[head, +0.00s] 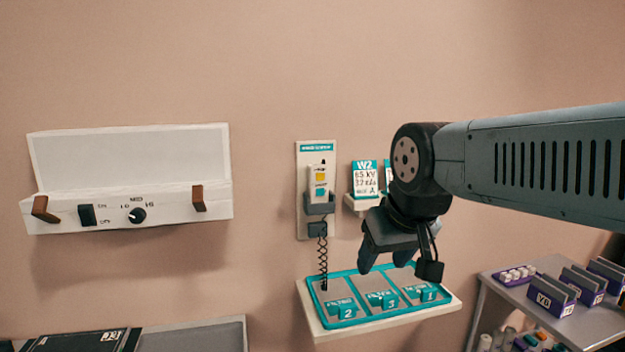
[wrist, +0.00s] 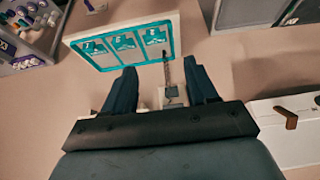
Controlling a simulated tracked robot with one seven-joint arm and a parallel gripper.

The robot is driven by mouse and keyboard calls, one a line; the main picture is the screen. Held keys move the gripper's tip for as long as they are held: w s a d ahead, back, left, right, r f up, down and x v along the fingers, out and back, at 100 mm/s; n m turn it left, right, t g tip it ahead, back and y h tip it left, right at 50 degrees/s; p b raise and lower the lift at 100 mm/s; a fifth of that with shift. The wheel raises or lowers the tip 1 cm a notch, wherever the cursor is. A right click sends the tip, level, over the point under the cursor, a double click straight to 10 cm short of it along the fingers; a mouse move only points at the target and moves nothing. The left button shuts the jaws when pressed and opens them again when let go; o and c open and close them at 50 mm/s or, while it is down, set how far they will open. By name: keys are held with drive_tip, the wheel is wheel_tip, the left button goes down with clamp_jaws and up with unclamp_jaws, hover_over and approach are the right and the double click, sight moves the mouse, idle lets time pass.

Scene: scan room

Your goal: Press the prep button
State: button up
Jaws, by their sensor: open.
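A white hand switch (head: 319,180) with a small yellow-orange patch sits upright in a dark holder on a white wall plate (head: 302,222). A black coiled cord (head: 323,262) hangs below it. I cannot tell for certain which part is the prep button. My gripper (head: 386,262) is open and empty, to the right of and below the hand switch, in front of the shelf with the teal tray. In the wrist view my gripper (wrist: 162,75) shows its two dark fingers apart, with the cord (wrist: 167,72) and part of the holder (wrist: 173,94) visible between them.
A teal-rimmed tray (head: 338,322) with numbered cards 2, 3 and 1 lies on a white shelf below. A W2 card (head: 364,180) stands right of the switch. A white wall box (head: 170,217) with a knob is at left. A grey cart (head: 590,325) is at right.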

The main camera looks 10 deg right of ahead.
clamp_jaws()
idle(0.3)
idle(0.8)
